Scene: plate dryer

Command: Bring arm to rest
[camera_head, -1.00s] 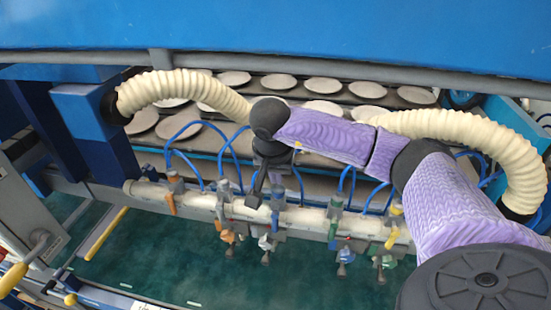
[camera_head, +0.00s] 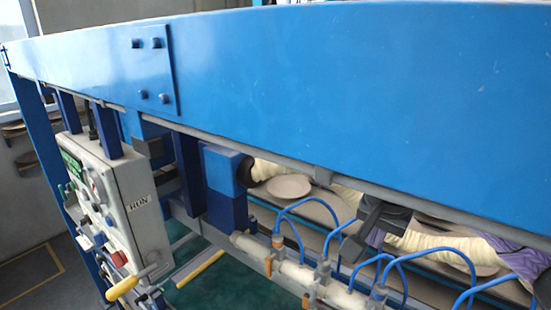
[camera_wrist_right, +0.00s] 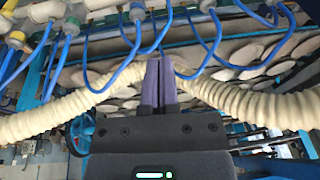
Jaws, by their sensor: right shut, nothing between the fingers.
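My right gripper (camera_head: 356,244) hangs in front of the plate dryer, below its blue top panel (camera_head: 330,90). My left gripper is out of view.
Cream corrugated hoses (camera_head: 440,242), blue tubes (camera_head: 330,205) and a white pipe with valves (camera_head: 290,268) lie close around my right gripper. Plates (camera_head: 290,186) lie on the racks behind. A grey control box (camera_head: 115,195) stands at left.

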